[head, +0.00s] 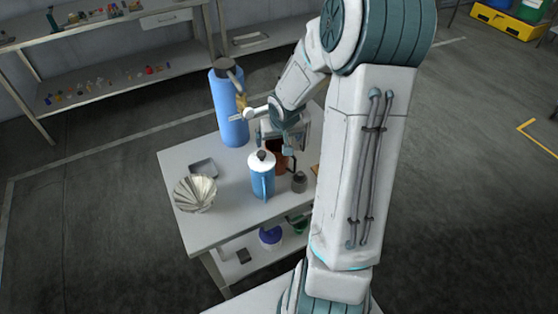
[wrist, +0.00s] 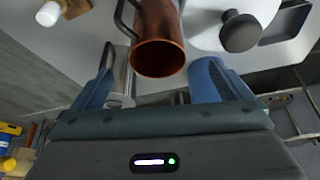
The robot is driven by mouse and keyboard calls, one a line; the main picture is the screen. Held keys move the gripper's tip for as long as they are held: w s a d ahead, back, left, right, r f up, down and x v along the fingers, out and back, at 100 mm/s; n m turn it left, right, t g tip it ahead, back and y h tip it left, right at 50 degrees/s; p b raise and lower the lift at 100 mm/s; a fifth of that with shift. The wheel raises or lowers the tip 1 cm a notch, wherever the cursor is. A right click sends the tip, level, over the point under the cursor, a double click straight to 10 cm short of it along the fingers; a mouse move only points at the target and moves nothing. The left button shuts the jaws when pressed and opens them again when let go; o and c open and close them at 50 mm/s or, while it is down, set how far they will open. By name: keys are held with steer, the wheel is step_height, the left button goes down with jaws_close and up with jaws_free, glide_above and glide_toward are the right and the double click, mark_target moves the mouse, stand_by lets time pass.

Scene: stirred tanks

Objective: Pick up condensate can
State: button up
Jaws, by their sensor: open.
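A copper-coloured can (head: 281,164) with a dark handle stands on the small table, partly hidden behind a blue jug; no label marks it as the condensate can. In the wrist view the copper can (wrist: 160,50) shows its open mouth, with its handle on the left. My gripper (head: 277,143) is just above and behind the copper can. In the wrist view my gripper (wrist: 155,68) is open, with its blue fingers on either side of the copper can's mouth and nothing held. I cannot tell whether a finger touches it.
The blue jug (head: 262,180) with white top and dark knob stands in front of the can. A steel cylinder (wrist: 123,80) is near the left finger. A tall blue bottle (head: 229,108), grey tray (head: 203,168), fluted white bowl (head: 195,194) and small grey pot (head: 299,183) share the table.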

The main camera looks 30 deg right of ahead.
mark_target(278, 143)
steer(key=shift+w+d+x, duration=0.15)
steer(key=shift+x, duration=1.4)
steer(key=shift+w+d+x, duration=0.15)
steer(key=shift+x, duration=1.4)
steer(key=shift+r, duration=0.2)
steer(key=c, duration=1.6)
steer(key=shift+o, duration=0.2)
steer(key=shift+r, duration=0.1)
